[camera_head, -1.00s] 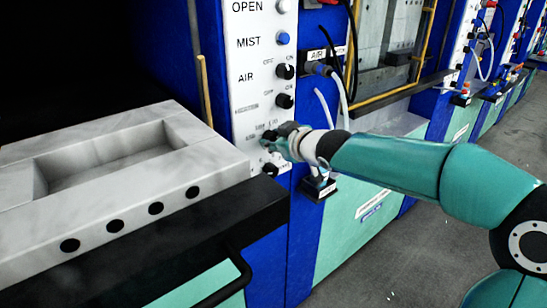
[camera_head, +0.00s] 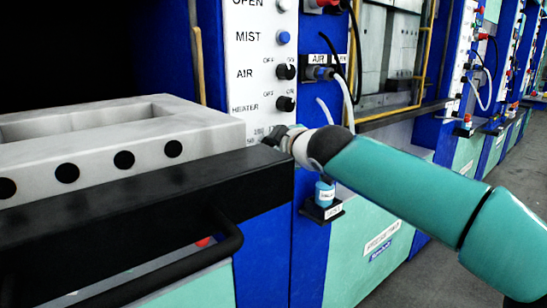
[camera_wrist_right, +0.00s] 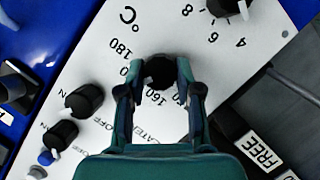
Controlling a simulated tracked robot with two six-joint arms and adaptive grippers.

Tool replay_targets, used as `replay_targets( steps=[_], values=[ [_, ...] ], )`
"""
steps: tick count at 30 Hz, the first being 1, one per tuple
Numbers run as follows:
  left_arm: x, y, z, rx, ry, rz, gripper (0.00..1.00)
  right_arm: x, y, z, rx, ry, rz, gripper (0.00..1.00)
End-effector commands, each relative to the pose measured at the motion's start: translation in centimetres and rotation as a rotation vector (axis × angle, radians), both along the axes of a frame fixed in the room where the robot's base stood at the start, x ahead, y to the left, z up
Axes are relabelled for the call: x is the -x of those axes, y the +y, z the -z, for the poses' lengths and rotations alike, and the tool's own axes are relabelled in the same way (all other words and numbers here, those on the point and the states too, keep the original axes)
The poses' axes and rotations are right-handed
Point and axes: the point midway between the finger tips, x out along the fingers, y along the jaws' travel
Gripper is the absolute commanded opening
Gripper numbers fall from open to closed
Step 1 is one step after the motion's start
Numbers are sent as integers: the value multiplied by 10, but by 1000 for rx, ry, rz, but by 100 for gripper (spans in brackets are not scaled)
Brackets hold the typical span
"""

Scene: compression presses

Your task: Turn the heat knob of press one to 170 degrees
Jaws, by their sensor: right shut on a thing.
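The white control panel (camera_head: 258,60) of the near press fills the upper middle of the head view. My right gripper (camera_head: 276,135) is at its lower part, below the HEATER switch, and hides the heat knob there. In the right wrist view the black heat knob (camera_wrist_right: 160,72) sits between the fingertips of my right gripper (camera_wrist_right: 160,78), which is shut on it. The dial marks 180 and 160 and a °C sign show around the knob; the knob's pointer cannot be made out. My left gripper is in neither view.
The HEATER switch (camera_head: 285,103) and AIR switch (camera_head: 285,72) are above the gripper. A second dial knob (camera_wrist_right: 228,5) is nearby. The pale mould (camera_head: 130,135) and black ledge (camera_head: 140,195) with a handle lie left.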

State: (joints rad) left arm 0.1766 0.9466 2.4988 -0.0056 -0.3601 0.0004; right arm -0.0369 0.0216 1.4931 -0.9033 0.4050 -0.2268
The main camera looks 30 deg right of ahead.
Motion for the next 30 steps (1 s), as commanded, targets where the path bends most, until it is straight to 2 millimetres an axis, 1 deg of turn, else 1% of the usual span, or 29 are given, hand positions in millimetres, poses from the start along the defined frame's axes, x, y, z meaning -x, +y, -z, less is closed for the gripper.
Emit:
replay_targets(
  steps=[1,15,16,20,30],
  values=[
    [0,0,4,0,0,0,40,-1,2,4,8,5,-3,0],
    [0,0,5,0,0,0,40,-1,2,3,21,6,-3,0],
    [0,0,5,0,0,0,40,-1,2,3,21,6,-3,37],
    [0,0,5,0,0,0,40,-1,2,3,22,5,-3,59],
    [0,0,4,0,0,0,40,1,1,1,22,0,-2,59]
  ],
)
